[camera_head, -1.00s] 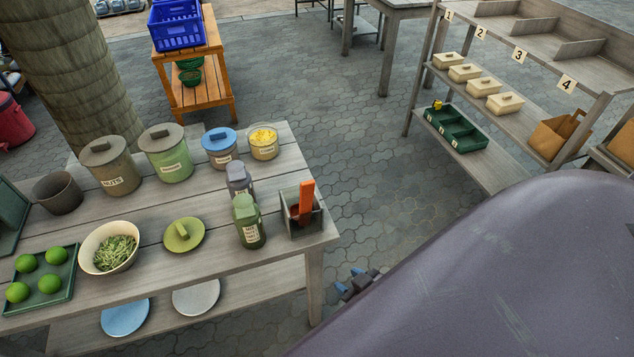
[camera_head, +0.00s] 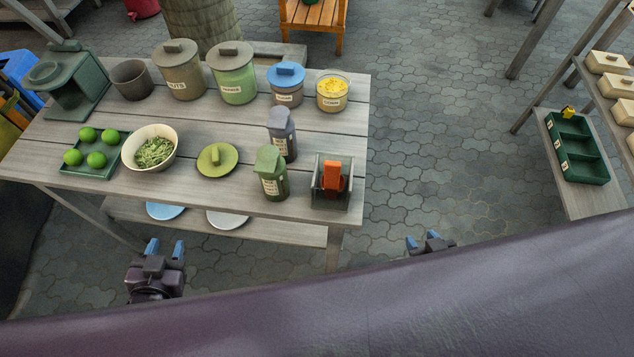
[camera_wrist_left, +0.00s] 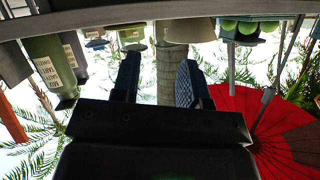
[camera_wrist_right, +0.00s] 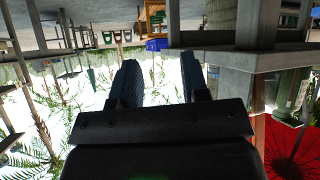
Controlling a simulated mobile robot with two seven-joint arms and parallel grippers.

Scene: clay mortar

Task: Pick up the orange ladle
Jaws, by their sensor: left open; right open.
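The orange ladle (camera_head: 333,176) stands in a small dark open-topped box (camera_head: 331,199) at the front right corner of the wooden table. Its orange upper part shows above the box; its lower end is hidden inside. My left gripper (camera_head: 165,248) is open and empty in front of the table, left of the ladle. My right gripper (camera_head: 426,241) is open and empty, right of the table's front right leg and apart from the ladle. The left wrist view shows the open left fingers (camera_wrist_left: 157,82), and the right wrist view shows the open right fingers (camera_wrist_right: 162,82).
A green-lidded bottle (camera_head: 271,172) and a grey bottle (camera_head: 282,135) stand just left of the box. A green lid (camera_head: 217,160), a bowl (camera_head: 150,148) and a tray of limes (camera_head: 91,165) lie further left. Paving right of the table is free.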

